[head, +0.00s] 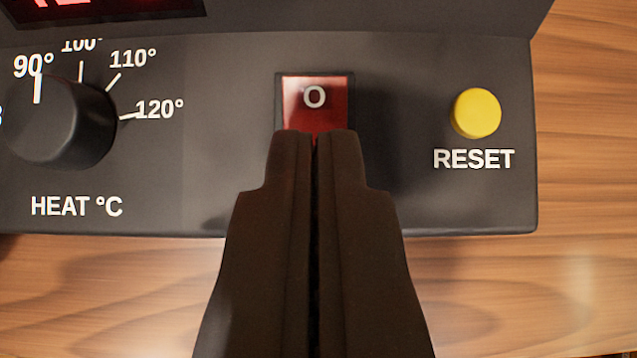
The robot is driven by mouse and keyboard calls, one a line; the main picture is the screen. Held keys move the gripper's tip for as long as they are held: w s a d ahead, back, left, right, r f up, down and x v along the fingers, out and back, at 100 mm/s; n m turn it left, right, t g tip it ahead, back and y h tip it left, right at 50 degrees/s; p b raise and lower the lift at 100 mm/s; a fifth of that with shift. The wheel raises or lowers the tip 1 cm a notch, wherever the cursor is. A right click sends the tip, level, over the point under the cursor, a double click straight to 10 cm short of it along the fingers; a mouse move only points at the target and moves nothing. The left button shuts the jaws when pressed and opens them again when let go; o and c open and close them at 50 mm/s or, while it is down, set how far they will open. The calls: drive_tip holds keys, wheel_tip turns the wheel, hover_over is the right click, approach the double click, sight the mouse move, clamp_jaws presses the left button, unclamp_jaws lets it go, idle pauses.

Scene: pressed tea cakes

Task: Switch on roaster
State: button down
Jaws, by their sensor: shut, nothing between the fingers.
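The roaster's dark grey control panel (400,200) fills the upper part of the head view. A red rocker switch (314,100) in a black frame sits at its middle, with a white "O" showing on its upper part. My gripper (313,137) is shut and empty, its fingers pointing up the picture. The fingertips overlap the lower part of the switch and hide it. I cannot tell whether they touch it, or which way the rocker is tipped.
A black heat knob (62,125) with a temperature scale is on the left, its white line near 90°. A yellow reset button (475,113) is on the right. Part of a red display (100,8) shows at top left. Bare wooden table (520,290) lies in front and right.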

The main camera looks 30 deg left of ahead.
drive_tip(key=shift+r, duration=0.55)
wheel_tip(320, 180, up, 3)
drive_tip(key=shift+s+d+f, duration=0.1)
drive_tip(key=shift+d, duration=0.05)
drive_tip(key=s+d+f+v, duration=0.1)
drive_tip(key=v, duration=0.8)
drive_tip(key=shift+s, duration=0.4)
drive_tip(key=shift+d+r, duration=0.1)
drive_tip(key=shift+r, duration=0.1)
